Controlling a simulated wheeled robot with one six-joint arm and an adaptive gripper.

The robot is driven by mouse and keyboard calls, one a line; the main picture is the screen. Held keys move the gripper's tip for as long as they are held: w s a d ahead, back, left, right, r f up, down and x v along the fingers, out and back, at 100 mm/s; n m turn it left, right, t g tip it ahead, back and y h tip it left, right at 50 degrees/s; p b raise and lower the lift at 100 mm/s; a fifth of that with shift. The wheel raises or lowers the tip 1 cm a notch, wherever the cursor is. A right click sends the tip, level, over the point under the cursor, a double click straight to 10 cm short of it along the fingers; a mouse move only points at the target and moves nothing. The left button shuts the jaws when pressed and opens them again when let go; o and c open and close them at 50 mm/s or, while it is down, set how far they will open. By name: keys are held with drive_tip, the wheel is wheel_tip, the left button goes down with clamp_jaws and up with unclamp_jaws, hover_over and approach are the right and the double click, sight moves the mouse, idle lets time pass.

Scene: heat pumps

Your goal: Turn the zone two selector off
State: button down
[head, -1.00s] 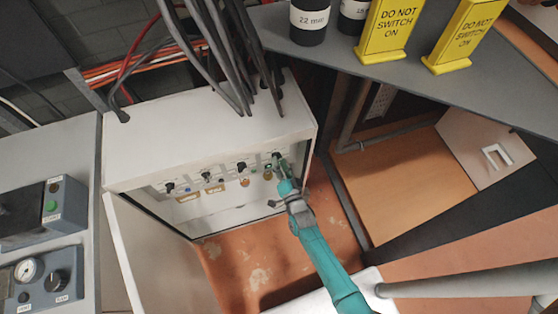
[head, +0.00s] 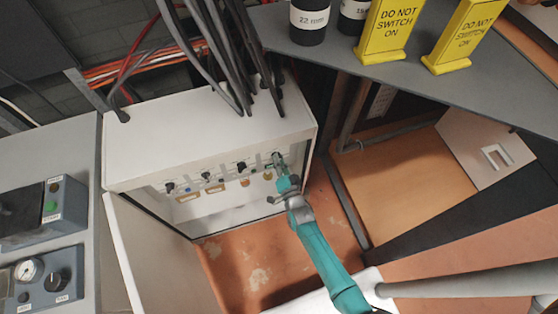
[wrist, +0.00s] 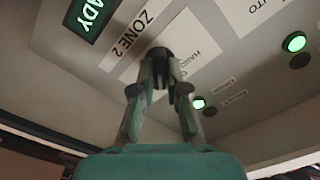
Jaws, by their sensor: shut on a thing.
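The zone two selector is a black knob (wrist: 158,54) beside a white "ZONE 2" label (wrist: 138,32) in the wrist view. My gripper (wrist: 158,78) has its two fingers closed on the knob from both sides. In the head view my gripper (head: 277,160) is at the right end of the row of knobs inside the open white cabinet (head: 215,140). The fingers cover much of the selector there. Its exact pointer position cannot be read.
Several other black knobs, such as one (head: 206,176), stand to the left. Green lamps (wrist: 294,42) glow on the panel. The cabinet door (head: 150,260) hangs open at left. Dark cables (head: 235,60) drop onto the cabinet top. A grey shelf (head: 420,85) with yellow signs is at upper right.

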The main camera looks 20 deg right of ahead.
drive_tip(key=shift+a+n, duration=0.15)
drive_tip(key=shift+n, duration=4.05)
drive_tip(key=c, duration=1.2)
unclamp_jaws()
drive_tip(key=s, duration=1.2)
drive_tip(key=shift+a, duration=0.2)
